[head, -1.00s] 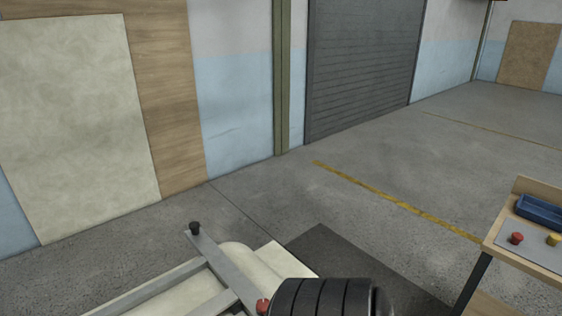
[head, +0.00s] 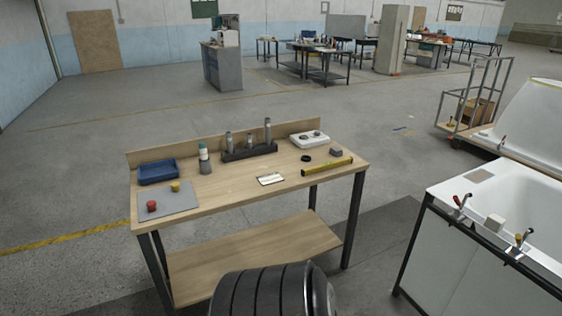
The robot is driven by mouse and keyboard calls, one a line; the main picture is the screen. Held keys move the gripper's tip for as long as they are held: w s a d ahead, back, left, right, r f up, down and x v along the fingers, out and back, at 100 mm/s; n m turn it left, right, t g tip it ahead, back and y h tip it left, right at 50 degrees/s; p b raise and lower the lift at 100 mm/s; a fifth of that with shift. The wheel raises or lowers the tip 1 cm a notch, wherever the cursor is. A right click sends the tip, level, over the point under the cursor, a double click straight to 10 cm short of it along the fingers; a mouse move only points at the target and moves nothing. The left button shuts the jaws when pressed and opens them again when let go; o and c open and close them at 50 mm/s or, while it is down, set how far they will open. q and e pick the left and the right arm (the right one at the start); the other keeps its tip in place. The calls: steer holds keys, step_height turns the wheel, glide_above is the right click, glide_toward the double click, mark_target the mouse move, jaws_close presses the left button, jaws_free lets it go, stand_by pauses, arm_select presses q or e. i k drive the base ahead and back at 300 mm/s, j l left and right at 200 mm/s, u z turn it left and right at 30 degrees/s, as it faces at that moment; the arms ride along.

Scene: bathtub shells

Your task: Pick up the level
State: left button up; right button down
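The level (head: 327,167) is a long yellow bar. It lies flat on the wooden workbench (head: 240,194), near the right end of the top. A small grey block (head: 336,152) and a black ring (head: 306,158) lie just behind it. Neither of my grippers shows in the head view. A black ribbed part, apparently mine, shows at the bottom middle, in front of the bench.
The bench also holds a blue tray (head: 158,172), a grey mat (head: 168,201) with red and yellow knobs, a dark holder (head: 249,151) and a white device (head: 309,140). A white bathtub shell (head: 520,205) on a black frame stands at right. Open floor lies behind the bench.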

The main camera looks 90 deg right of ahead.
mark_target(313, 170)
steer(key=j+z, duration=0.1)
steer(key=z, duration=3.05)
steer(key=i+j, duration=0.2)
steer(key=j+z, duration=0.05)
steer(key=j, duration=0.05)
